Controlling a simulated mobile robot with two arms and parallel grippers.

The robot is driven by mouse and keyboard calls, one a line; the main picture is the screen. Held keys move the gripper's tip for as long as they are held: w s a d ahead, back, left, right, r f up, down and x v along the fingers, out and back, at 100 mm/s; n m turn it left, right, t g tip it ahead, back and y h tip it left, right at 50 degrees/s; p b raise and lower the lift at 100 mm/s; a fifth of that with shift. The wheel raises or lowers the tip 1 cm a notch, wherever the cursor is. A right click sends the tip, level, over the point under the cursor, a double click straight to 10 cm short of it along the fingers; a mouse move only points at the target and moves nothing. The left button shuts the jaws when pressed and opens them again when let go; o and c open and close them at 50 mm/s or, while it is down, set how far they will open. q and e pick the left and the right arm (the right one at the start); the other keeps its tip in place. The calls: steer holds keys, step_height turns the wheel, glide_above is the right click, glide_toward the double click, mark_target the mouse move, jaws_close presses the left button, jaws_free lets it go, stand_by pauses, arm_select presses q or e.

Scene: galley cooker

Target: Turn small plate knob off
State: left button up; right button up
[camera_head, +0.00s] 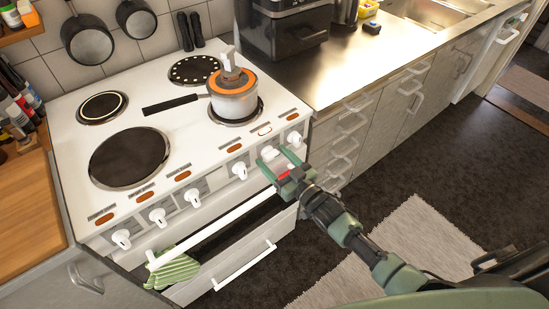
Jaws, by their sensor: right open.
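The white cooker (75,180) has a row of white knobs along its front panel. Several show clearly, including knobs at the left end (121,239), in the middle (191,197), right of the middle (239,170) and at the right end (294,138). Their labels are too small to read, so I cannot tell which one is the small plate knob. My green right gripper (281,160) is open at the right part of the panel, close to the knobs there, and partly hides that area. I cannot tell whether it touches a knob. My left gripper is out of view.
A saucepan (234,104) with an orange-rimmed lid sits on the front right plate, its handle pointing left. The oven door bar (215,228), with a green striped cloth (174,270), juts out below the knobs. Open floor (400,170) lies to the right.

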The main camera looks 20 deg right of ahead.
steer(key=c, duration=1.4)
steer(key=shift+o, duration=0.2)
steer(key=shift+n, duration=0.4)
steer(key=n, duration=0.4)
steer(key=n+b, duration=0.1)
steer(key=n, duration=0.3)
steer(key=shift+f, duration=0.1)
steer(key=n+b, duration=0.1)
steer(key=n, duration=0.4)
steer(key=shift+n+b, duration=0.9)
steer(key=shift+n, duration=1.1)
